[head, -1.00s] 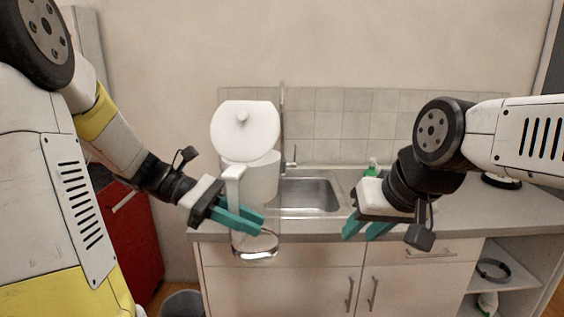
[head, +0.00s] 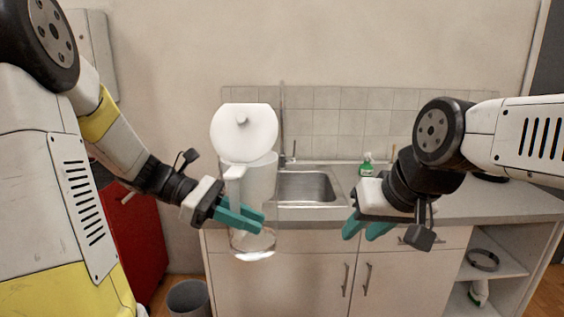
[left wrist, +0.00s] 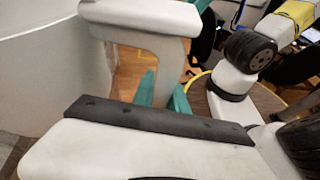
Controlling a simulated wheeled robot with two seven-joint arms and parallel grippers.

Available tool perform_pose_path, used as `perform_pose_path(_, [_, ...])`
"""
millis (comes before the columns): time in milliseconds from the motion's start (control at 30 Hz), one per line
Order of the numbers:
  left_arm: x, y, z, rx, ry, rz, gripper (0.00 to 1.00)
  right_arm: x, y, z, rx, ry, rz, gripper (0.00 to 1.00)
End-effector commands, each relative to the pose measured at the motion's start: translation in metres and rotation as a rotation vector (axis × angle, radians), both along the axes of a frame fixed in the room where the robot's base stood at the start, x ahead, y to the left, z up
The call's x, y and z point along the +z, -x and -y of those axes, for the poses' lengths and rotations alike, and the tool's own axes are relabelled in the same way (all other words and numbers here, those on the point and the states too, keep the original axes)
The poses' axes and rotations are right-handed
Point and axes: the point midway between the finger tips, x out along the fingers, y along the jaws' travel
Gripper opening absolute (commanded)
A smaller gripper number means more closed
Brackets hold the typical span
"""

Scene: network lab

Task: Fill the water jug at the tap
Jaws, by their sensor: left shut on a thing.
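The water jug (head: 262,182) is white with a clear lower part, and its round white lid (head: 244,131) stands raised and open. My left gripper (head: 240,217) is shut on the jug's handle and holds the jug upright in front of the counter's front edge. The handle (left wrist: 146,48) also shows in the left wrist view between the teal fingers. The sink (head: 308,187) lies behind and to the right of the jug. The tap (head: 290,155) stands at the sink's back left, partly behind the jug. My right gripper (head: 367,229) is open and empty, right of the sink.
A green bottle (head: 367,164) stands at the back of the counter (head: 460,207). A red cabinet (head: 137,235) and a grey bin (head: 188,298) are at the left. Open shelves (head: 497,264) are at the lower right.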

Motion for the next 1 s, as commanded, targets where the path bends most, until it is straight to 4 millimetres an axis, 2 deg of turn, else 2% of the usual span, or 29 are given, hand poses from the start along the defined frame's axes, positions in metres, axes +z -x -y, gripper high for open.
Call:
perform_pose_path(233, [-0.014, -0.029, -0.003, 0.084, 0.002, 0.003, 0.0, 0.0, 0.0, 0.0, 0.0, 0.0, 0.001, 0.32])
perform_pose_path(467, [-0.045, -0.07, -0.012, 0.223, 0.001, 0.0, 0.0, 0.0, 0.0, 0.0, 0.0, 0.0, 0.001, 0.32])
perform_pose_path(567, [-0.067, -0.093, -0.021, 0.311, 0.001, -0.003, 0.0, 0.0, 0.0, 0.0, 0.0, 0.0, 0.001, 0.32])
perform_pose_path(700, [-0.114, -0.128, -0.042, 0.467, 0.0, -0.008, 0.0, 0.0, 0.0, 0.0, 0.0, 0.0, 0.001, 0.32])
perform_pose_path(800, [-0.147, -0.146, -0.057, 0.564, 0.001, -0.008, 0.0, 0.0, 0.0, 0.0, 0.0, 0.0, 0.001, 0.32])
perform_pose_path(900, [-0.176, -0.157, -0.07, 0.637, -0.001, -0.005, 0.0, 0.0, 0.0, 0.0, 0.0, 0.0, 0.001, 0.32])
perform_pose_path(1000, [-0.196, -0.163, -0.08, 0.687, 0.0, -0.002, 0.0, 0.0, 0.0, 0.0, 0.0, 0.0, 0.001, 0.32])
